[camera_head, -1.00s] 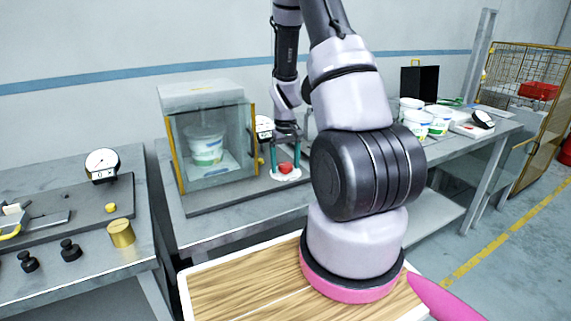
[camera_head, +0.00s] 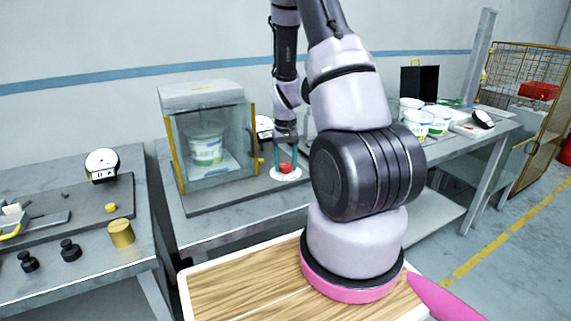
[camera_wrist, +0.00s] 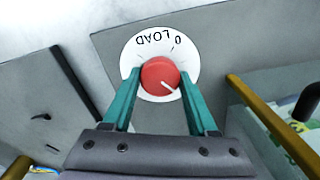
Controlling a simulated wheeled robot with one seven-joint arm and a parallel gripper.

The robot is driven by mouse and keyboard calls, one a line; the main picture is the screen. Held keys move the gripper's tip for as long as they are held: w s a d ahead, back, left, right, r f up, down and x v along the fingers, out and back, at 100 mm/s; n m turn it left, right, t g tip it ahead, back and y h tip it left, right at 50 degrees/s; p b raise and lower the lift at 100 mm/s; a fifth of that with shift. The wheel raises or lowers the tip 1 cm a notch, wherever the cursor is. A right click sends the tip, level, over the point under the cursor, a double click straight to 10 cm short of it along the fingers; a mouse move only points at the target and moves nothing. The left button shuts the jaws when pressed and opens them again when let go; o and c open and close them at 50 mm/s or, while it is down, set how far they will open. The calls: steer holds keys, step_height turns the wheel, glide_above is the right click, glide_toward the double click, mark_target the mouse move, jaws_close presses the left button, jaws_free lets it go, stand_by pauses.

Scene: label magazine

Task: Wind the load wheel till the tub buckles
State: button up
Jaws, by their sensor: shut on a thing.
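The load wheel is a red round knob (camera_head: 286,168) on a white dial plate (camera_head: 288,177), beside the clear test box. My gripper (camera_head: 285,160) points down with its teal fingers on either side of the knob. In the wrist view the gripper (camera_wrist: 160,82) is shut on the red knob (camera_wrist: 158,72). The plate (camera_wrist: 190,60) reads "0 LOAD", upside down, and a white pointer line on the knob points to the lower right. The tub (camera_head: 207,148), white with a green and blue label, stands upright in the clear box (camera_head: 180,150). I cannot tell any buckling.
A dial gauge (camera_head: 264,124) stands partly hidden behind my gripper. More tubs (camera_head: 419,124) stand on the bench to the right. On the left bench are another gauge (camera_head: 101,163), a brass cylinder (camera_head: 121,233) and black weights (camera_head: 70,250).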

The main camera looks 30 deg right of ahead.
mark_target(286, 165)
steer(key=m, duration=0.4)
steer(key=shift+m, duration=0.3)
stand_by(0.3)
steer(key=o, duration=1.4)
steer(key=shift+r, duration=0.15)
step_height(286, 165, up, 11)
steer(key=shift+f, duration=0.2)
